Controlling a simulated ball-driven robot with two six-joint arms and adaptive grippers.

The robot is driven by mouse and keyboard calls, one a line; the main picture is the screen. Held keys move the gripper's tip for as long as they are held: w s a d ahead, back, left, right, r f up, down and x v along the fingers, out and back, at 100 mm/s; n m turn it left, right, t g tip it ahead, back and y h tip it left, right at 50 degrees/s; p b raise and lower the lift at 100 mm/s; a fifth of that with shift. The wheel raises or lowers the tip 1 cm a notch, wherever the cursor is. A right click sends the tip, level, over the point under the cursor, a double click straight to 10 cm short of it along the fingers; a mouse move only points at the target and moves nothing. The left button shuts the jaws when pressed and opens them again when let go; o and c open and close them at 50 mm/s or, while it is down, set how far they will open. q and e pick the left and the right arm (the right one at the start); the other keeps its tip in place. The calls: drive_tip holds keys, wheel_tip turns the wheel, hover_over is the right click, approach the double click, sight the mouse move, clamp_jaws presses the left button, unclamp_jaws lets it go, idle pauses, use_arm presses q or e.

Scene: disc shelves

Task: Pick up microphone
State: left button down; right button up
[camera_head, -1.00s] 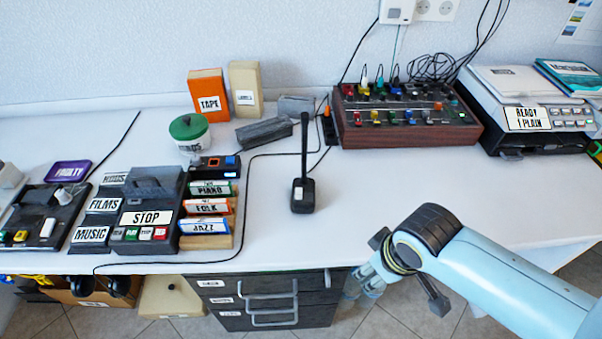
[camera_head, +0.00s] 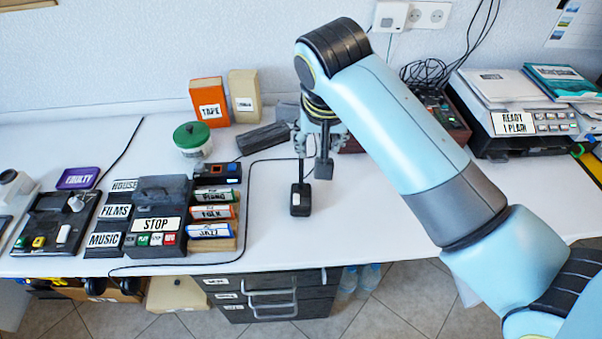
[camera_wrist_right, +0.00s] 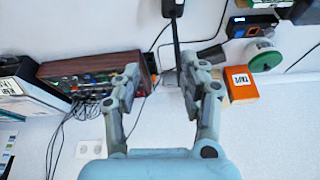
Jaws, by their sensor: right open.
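The microphone (camera_head: 300,199) stands upright on the white table, with a black base and a thin stem. The upper part of its stem is covered by my right gripper (camera_head: 317,142) in the head view. In the right wrist view, the microphone (camera_wrist_right: 177,40) hangs in from the top edge, base uppermost, and its stem runs down to the right-hand fingers. My right gripper (camera_wrist_right: 160,78) is open there, its fingers spread. I cannot tell whether a finger touches the stem. My left gripper is not in view.
Cassette boxes (camera_head: 213,213) and a black recorder (camera_head: 160,195) stand left of the microphone. A green-lidded jar (camera_head: 192,141), an orange box (camera_head: 209,102) and a grey block (camera_head: 264,138) are behind. A wooden-sided mixer (camera_head: 455,115) is partly behind my arm. A black cable curves beside the microphone.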

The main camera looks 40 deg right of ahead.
drive_tip(key=w+m, duration=0.2)
drive_tip(key=w, duration=0.4)
drive_tip(key=x, duration=1)
drive_tip(key=shift+w+d+r+p, duration=0.1)
drive_tip(key=shift+d+p, duration=0.1)
drive_tip(key=shift+p, duration=0.15)
drive_tip(key=shift+c, duration=0.4)
clamp_jaws()
drive_tip(key=shift+r, duration=0.1)
